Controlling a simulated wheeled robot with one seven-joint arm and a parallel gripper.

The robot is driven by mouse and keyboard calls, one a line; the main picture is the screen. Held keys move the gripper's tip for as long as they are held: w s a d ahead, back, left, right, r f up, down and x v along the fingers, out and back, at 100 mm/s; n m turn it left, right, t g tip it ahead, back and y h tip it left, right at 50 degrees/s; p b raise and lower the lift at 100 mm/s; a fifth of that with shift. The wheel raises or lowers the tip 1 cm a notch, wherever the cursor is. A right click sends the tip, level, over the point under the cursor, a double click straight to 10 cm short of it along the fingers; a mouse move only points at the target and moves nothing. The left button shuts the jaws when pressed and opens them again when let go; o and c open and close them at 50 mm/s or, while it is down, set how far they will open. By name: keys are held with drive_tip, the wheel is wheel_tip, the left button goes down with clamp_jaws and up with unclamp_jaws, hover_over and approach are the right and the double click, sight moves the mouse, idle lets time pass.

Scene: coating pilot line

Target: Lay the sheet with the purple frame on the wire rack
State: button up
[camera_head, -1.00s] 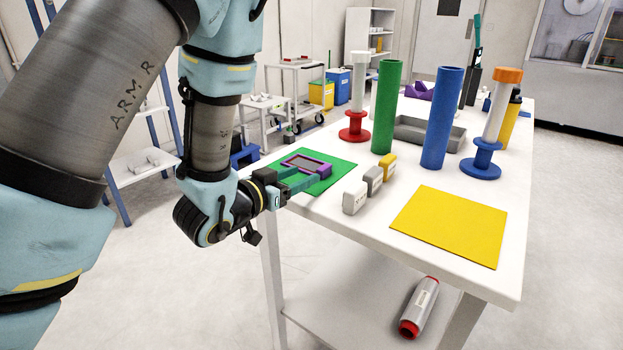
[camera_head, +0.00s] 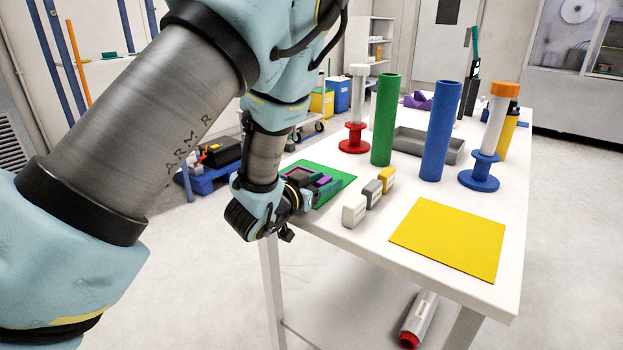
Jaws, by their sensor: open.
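The sheet with the purple frame (camera_head: 299,173) lies on a green mat (camera_head: 339,181) at the left far corner of the white table. My gripper (camera_head: 322,184) is low over the mat at the frame's near right side, its fingers spread. A purple part shows between or beside the fingers; I cannot tell whether they touch it. The gripper and wrist hide part of the frame. I cannot make out a wire rack for certain.
White, grey and yellow small blocks (camera_head: 374,192) stand just right of my gripper. A green tube (camera_head: 385,120) and a blue tube (camera_head: 441,125) stand upright behind. A yellow mat (camera_head: 450,238) lies at front right. A grey tray (camera_head: 410,143) sits farther back.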

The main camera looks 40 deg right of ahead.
clamp_jaws()
idle(0.4)
drive_tip(key=shift+r, duration=0.1)
